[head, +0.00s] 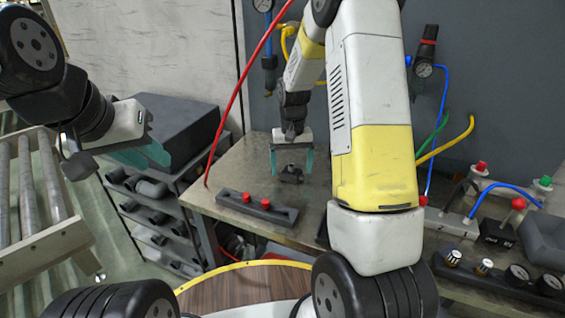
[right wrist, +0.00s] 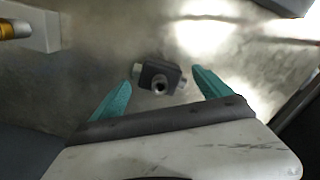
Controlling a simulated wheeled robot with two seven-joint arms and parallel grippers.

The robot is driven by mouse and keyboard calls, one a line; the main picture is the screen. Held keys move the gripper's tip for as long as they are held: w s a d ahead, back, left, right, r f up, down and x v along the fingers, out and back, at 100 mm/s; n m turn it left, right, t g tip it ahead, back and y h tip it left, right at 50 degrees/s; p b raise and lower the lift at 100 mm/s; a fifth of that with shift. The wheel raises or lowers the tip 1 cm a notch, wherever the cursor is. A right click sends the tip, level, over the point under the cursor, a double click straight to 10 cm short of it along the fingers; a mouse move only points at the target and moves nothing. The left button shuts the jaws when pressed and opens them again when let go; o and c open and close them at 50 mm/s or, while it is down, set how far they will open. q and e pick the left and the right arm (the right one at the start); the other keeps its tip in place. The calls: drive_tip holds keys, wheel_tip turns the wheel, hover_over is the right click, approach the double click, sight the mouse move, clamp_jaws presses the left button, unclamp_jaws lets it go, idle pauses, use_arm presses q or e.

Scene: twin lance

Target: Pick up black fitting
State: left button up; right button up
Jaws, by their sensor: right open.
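The black fitting (head: 291,178) lies on the metal worktable. In the right wrist view it is a dark block (right wrist: 158,75) with a round port facing the camera and lighter metallic ends. My right gripper (head: 291,170) is open, pointing down over the fitting. In the right wrist view its teal fingertips (right wrist: 162,75) stand either side of the fitting, with a gap on both sides. My left gripper (head: 118,162) is at the far left, away from the table, with its teal fingers apart and nothing visible between them.
A shelf rack with black pipe pieces (head: 150,188) stands left of the table. A roller conveyor (head: 30,190) is further left. Valves, gauges and hoses (head: 455,222) crowd the right.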

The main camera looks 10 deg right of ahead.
drive_tip(key=c, duration=1.4)
drive_tip(key=shift+c, duration=0.2)
drive_tip(key=shift+r, duration=0.15)
